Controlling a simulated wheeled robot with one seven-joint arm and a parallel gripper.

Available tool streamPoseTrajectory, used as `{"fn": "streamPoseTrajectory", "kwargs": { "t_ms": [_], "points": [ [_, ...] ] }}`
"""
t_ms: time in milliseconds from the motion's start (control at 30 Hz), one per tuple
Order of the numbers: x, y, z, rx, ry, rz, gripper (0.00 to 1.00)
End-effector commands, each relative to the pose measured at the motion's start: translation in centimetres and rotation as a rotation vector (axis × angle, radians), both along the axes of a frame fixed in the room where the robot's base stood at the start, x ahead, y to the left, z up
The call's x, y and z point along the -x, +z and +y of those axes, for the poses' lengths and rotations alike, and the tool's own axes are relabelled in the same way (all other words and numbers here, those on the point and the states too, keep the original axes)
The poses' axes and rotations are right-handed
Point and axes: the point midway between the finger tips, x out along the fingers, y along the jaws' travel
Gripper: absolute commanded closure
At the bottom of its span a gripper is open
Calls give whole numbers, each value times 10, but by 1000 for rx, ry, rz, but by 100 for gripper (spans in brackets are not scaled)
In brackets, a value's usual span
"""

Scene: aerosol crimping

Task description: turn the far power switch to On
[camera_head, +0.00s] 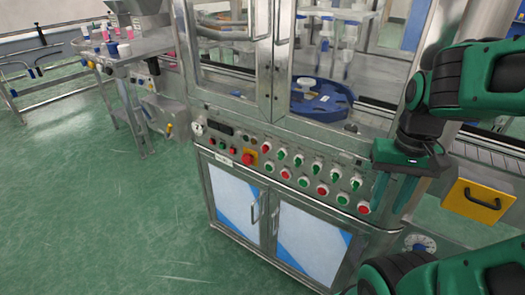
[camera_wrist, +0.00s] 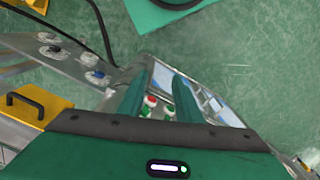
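The machine's control panel (camera_head: 285,170) runs along the front edge above the cabinet doors. It carries rows of red and green round knobs (camera_head: 314,167), and small red and green controls (camera_head: 222,146) near its left end. I cannot tell which one is the far power switch or how any is set. My gripper (camera_head: 392,196) is open and empty, pointing down beside the right end of the panel, well away from its left end.
Glass doors stand above the panel. Green floor in front is clear.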

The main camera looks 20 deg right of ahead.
Motion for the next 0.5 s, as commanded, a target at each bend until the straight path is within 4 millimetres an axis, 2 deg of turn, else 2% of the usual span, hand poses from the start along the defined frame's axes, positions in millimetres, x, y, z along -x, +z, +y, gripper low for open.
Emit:
{"fn": "streamPoseTrajectory", "kwargs": {
  "t_ms": [67,100,133,200,267,367,467,500],
  "points": [
    [0,0,0,0,0,0,69],
    [0,0,0,0,0,0,66],
    [0,0,0,0,1,0,59],
    [7,5,1,5,16,-18,59],
    [-2,5,3,18,48,-35,59],
    [-39,4,5,57,155,-85,59],
    [-92,2,30,98,319,-160,59],
    [-114,0,44,109,387,-189,59]
  ]
}}
